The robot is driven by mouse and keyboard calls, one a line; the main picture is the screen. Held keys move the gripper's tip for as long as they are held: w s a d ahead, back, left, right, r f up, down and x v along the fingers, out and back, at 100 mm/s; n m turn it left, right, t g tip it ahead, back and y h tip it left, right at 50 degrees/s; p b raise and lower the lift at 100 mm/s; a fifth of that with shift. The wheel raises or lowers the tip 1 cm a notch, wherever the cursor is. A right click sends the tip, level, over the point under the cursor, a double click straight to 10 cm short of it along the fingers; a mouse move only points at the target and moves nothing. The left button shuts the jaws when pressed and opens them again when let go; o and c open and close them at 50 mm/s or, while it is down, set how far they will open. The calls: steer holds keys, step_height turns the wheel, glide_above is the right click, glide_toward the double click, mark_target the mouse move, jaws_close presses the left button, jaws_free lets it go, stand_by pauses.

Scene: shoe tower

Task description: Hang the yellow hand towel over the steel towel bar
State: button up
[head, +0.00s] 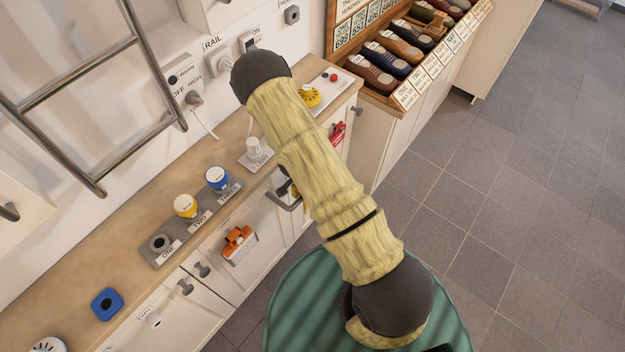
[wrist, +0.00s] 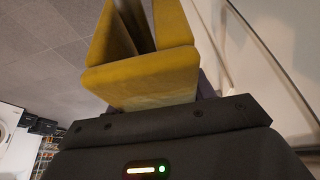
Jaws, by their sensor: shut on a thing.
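The yellow hand towel (wrist: 140,78) fills the upper middle of the wrist view, folded, with a dark gap between its upright parts. My gripper (wrist: 150,35) is shut on it; the towel hides most of the fingers. A steel rail frame (head: 85,180) is fixed to the wall at the left of the head view.
An orange clip (head: 238,241) is on the cabinet front. A shoe rack (head: 390,55) stands at the back. The tiled floor (head: 510,200) at right is clear.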

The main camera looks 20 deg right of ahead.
steer(key=shift+f+b, duration=1.05)
steer(key=shift+f, duration=0.55)
steer(key=o, duration=1.1)
steer(key=shift+r, duration=0.1)
steer(key=p+v, duration=0.1)
steer(key=v, duration=1.6)
steer(key=shift+r+p, duration=0.15)
steer(key=shift+p, duration=0.25)
